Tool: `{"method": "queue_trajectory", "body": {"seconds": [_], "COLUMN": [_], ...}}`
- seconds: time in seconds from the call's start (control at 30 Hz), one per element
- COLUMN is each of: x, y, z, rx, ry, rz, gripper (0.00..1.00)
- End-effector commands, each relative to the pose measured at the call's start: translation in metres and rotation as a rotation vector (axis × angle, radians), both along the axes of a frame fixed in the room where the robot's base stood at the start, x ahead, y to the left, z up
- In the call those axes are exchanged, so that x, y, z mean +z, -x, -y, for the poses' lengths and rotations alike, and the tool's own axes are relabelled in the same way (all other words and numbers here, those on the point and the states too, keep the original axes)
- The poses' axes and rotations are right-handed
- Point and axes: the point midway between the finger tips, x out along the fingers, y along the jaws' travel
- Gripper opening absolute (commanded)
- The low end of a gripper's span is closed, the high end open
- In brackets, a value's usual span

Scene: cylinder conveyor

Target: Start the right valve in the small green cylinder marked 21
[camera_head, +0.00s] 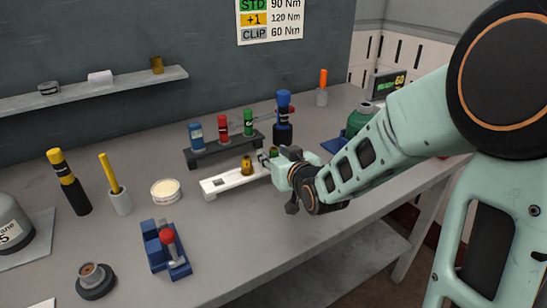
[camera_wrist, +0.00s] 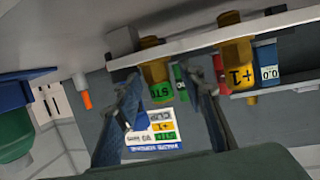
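The small green cylinder (camera_head: 362,117) stands at the right of the table, partly hidden by my arm; no number is legible. It also shows at the left edge of the wrist view (camera_wrist: 14,138). A white valve rack (camera_head: 216,186) holds two brass valves. The valve with a green STD label (camera_wrist: 156,68) is at its right end in the head view. The valve with a yellow +1 label (camera_wrist: 236,62) stands further left (camera_head: 246,166). My gripper (camera_wrist: 165,78) is open at the STD valve, its fingertips on either side with gaps; contact is not visible.
A dark rack (camera_head: 222,153) with blue, red and green tools stands behind the valve rack. A blue-topped tool (camera_head: 284,115) stands upright close behind my gripper. A display (camera_head: 388,84) is at the back right. A blue fixture with a red knob (camera_head: 167,237) stands in front.

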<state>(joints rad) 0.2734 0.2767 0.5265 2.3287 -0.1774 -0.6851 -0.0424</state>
Motion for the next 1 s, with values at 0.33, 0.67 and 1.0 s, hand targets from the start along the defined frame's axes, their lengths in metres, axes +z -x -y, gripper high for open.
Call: {"method": "queue_trajectory", "body": {"seconds": [0.33, 0.67, 1.0], "x": [0.0, 0.002, 0.037], "y": [0.0, -0.001, -0.011], "z": [0.0, 0.0, -0.005], "rx": [0.0, 0.0, -0.002], "ry": [0.0, -0.001, -0.001], "rz": [0.0, 0.002, 0.004], "gripper": [0.0, 0.0, 0.0]}}
